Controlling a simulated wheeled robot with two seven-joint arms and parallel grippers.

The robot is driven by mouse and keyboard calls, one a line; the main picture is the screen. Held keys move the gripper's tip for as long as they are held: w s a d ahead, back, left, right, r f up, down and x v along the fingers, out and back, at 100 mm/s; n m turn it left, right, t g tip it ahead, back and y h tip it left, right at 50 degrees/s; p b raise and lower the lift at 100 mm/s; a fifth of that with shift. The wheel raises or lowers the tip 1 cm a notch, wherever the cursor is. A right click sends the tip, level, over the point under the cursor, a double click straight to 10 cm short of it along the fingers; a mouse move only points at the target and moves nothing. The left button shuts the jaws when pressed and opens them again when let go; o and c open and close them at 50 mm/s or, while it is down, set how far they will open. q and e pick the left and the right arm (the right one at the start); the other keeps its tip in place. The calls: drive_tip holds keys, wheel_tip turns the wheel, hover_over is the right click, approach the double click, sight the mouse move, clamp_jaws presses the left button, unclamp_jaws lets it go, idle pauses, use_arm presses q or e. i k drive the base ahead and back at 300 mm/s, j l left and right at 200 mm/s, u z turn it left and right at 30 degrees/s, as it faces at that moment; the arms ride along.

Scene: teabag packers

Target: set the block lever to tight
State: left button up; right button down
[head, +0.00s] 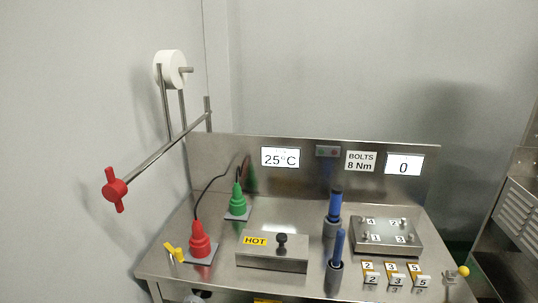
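No lever in the head view carries a readable "tight" mark, so I cannot tell for sure which one is the block lever. A lever with a yellow ball end (463,271) sticks out at the table's right edge, close to the bolt block (386,247) with its numbered bolts. A small yellow handle (174,252) stands at the table's left edge. A red cross-shaped handle (115,189) sits on the end of a metal rod at the left. Neither of my grippers shows.
On the steel table (225,278) stand a red tool (199,243), a green tool (238,202), a block marked HOT (272,258) with a black knob, two blue-handled tools (335,207) in holders, and several numbered yellow-white tags (392,281). A white roll (170,69) hangs at the upper left.

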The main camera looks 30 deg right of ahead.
sight(463, 271)
drive_tip(key=z, duration=2.3)
